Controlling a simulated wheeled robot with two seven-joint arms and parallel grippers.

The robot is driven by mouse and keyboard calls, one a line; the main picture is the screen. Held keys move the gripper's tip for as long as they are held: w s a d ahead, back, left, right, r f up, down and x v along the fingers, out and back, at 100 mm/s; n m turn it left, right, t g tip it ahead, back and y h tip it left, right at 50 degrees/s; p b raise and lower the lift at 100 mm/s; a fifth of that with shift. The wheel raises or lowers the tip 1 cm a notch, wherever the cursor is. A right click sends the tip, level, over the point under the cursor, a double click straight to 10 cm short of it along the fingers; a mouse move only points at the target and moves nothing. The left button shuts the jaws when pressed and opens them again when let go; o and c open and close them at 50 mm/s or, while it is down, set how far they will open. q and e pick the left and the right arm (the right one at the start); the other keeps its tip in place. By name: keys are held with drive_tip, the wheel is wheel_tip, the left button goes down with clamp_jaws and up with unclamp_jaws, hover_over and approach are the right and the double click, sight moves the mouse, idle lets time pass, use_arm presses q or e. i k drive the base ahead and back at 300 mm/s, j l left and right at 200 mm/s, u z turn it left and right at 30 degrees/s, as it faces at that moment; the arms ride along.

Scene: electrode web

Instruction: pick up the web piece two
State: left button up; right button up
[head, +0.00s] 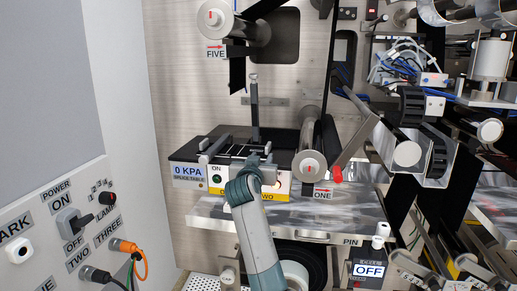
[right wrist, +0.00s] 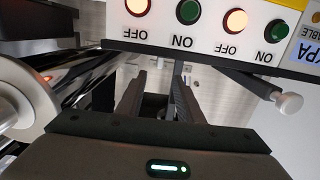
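I cannot clearly make out web piece two. The splice table (head: 187,156) has a "0 KPA" readout and a yellow label ending in "TWO", and stands at mid picture in the head view. My right gripper (head: 258,157) is at the table's front, partly hidden by my own wrist. In the right wrist view, its two dark fingers (right wrist: 157,88) stand apart with a gap and nothing clearly held between them. The table's button panel (right wrist: 205,22) shows upside down just beyond them. My left gripper is not in view.
A roller marked ONE (head: 309,166) stands close to the right of my gripper. A roller marked FIVE (head: 214,18) with a hanging black strip (head: 237,75) is above. A metal ledge (head: 330,208) runs below the table. A switch panel (head: 60,225) is at left.

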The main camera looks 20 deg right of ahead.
sight(243, 150)
drive_tip(key=i+l, duration=0.4)
drive_tip(key=l, duration=0.25)
drive_tip(key=i+l, duration=0.2)
drive_tip(key=l+u, duration=0.05)
drive_tip(key=l, duration=0.05)
